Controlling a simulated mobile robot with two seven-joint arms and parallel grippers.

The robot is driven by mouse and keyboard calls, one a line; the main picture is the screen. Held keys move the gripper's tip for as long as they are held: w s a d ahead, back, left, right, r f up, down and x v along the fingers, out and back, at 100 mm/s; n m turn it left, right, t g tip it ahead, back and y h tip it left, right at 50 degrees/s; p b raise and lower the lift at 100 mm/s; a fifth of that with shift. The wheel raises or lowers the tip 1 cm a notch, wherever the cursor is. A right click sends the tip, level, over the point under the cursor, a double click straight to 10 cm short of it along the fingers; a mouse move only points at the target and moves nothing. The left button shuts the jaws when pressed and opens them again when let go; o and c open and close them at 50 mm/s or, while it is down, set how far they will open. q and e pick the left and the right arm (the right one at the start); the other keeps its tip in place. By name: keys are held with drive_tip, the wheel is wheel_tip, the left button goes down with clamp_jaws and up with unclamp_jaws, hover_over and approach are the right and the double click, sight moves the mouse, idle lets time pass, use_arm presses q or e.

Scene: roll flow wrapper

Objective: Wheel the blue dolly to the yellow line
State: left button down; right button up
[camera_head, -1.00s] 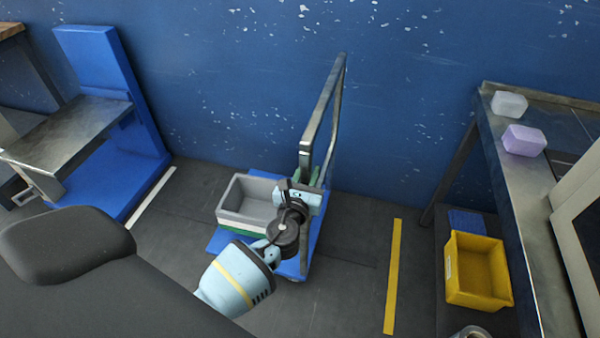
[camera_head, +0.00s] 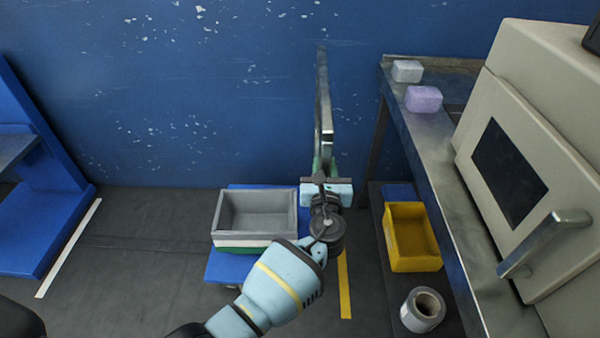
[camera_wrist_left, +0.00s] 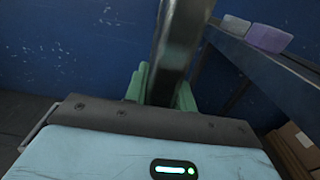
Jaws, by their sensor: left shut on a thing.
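The blue dolly (camera_head: 228,267) stands on the dark floor, with a tall metal push handle (camera_head: 324,100) at its right end. A grey crate (camera_head: 258,215) sits on its deck, above a green-and-white layer. My left gripper (camera_head: 325,168) is shut on the handle; in the left wrist view its green fingers (camera_wrist_left: 161,88) flank the metal bar. The yellow line (camera_head: 345,288) lies on the floor just right of my left arm. Its far part, and the dolly's right end, are hidden behind my arm and gripper. My right gripper is not in view.
A metal table (camera_head: 437,165) on the right holds a white block (camera_head: 407,71), a purple block (camera_head: 424,99) and a beige machine (camera_head: 530,150). A yellow bin (camera_head: 411,238) and a roll (camera_head: 422,310) are below. A white line (camera_head: 68,250) marks clear floor at left.

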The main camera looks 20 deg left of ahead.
use_arm(q)
drive_tip(key=d+b, duration=0.1)
drive_tip(key=d, duration=0.1)
drive_tip(key=w+d, duration=0.1)
drive_tip(key=d, duration=0.2)
drive_tip(key=shift+w+d+f+b, duration=0.1)
drive_tip(key=shift+f+b, duration=0.1)
drive_tip(key=shift+b, duration=0.2)
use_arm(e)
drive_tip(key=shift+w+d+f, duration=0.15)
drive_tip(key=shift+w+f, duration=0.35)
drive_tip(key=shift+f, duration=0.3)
use_arm(q)
drive_tip(key=c, duration=1.2)
unclamp_jaws()
drive_tip(key=shift+r, duration=0.1)
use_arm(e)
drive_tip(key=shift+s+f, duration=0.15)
use_arm(q)
drive_tip(key=shift+o, duration=0.2)
drive_tip(key=p+v, duration=0.2)
drive_tip(key=v, duration=0.5)
drive_tip(key=shift+s, duration=0.4)
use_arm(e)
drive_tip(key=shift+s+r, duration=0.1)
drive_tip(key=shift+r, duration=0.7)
use_arm(q)
drive_tip(key=shift+d, duration=0.1)
